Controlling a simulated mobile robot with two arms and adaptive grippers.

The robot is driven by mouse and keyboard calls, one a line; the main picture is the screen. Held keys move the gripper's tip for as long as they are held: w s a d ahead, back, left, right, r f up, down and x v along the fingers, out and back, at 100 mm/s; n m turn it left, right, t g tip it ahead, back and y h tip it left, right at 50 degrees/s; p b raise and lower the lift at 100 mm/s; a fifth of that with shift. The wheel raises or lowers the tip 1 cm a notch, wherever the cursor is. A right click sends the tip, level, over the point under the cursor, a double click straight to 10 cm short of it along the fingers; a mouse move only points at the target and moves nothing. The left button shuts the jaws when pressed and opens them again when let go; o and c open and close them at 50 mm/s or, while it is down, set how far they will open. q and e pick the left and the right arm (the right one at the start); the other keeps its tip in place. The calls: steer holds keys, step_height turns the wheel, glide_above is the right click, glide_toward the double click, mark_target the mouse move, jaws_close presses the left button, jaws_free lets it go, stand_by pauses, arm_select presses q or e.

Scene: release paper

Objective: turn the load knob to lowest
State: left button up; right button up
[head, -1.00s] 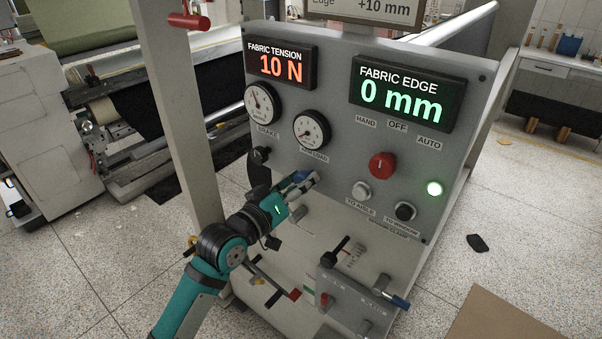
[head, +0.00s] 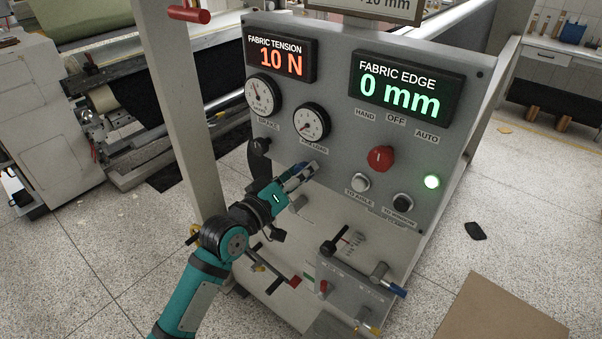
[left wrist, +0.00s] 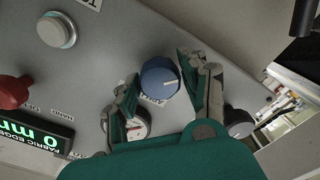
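A blue knob (left wrist: 160,78) with a white pointer mark shows on the grey panel in the left wrist view, above a partly hidden label and near a white gauge (left wrist: 138,126); I take it as the load knob. My left gripper (left wrist: 158,72) is open, with one finger on each side of the knob. Gaps show beside the knob, and I see no grip on it. In the head view the left gripper (head: 308,172) is at the panel below the load gauge (head: 311,122) and largely hides the knob. My right gripper is out of view.
A black knob (head: 261,146) sits left of the gripper. A red selector (head: 380,159) and white button (head: 360,182) are to its right. A lower box with levers (head: 350,285) stands below. A pale post (head: 185,120) rises left of the panel.

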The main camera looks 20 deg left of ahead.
arm_select(q)
steer(key=shift+o, duration=1.4)
steer(key=shift+s+a, duration=0.1)
steer(key=v, duration=1.1)
steer(key=shift+s, duration=0.4)
steer(key=shift+a, duration=0.1)
